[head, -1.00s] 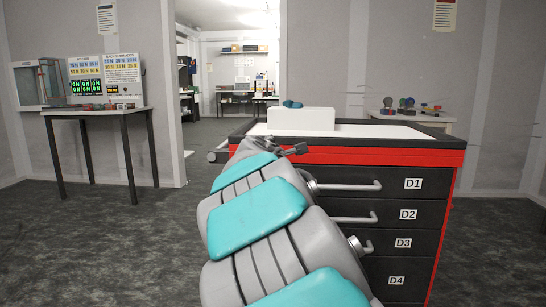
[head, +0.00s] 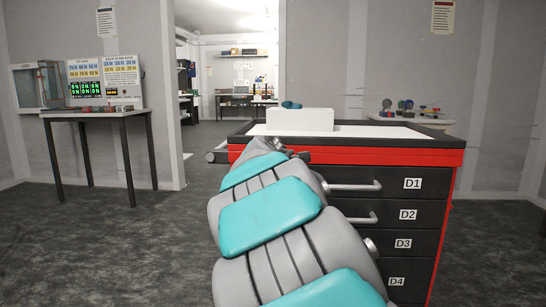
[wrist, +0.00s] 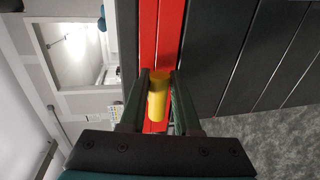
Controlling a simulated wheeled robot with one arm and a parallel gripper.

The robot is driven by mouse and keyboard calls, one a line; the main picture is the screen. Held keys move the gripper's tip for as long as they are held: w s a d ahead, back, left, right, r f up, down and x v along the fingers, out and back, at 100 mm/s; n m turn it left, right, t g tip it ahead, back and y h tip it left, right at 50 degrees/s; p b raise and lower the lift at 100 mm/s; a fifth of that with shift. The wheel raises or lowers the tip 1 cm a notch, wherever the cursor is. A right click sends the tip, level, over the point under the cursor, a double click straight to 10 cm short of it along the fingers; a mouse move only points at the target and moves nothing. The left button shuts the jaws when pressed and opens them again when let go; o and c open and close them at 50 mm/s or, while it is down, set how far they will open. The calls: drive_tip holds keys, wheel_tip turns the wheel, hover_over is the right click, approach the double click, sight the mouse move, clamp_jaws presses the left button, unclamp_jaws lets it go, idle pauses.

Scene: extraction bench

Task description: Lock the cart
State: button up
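The cart (head: 405,155) stands in front of me, with a red upper band, a white top and dark drawers labelled D1 to D4. In the wrist view its red band (wrist: 148,35) runs up behind my gripper (wrist: 160,82). A yellow cylinder (wrist: 158,98) at the red band sits between my two dark fingers. The fingers are apart on either side of it, with a narrow gap at the right; contact on the left is unclear. In the head view my arm hides the yellow cylinder and most of the gripper.
Drawer handles (head: 355,186) stick out at the front. A table (head: 95,113) with signs stands at left, a small table (head: 410,118) behind right. The floor at left is clear.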

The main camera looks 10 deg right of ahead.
drive_tip(key=o, duration=0.4)
drive_tip(key=v, duration=0.7)
drive_tip(key=shift+s+a, duration=0.15)
drive_tip(key=shift+s, duration=0.25)
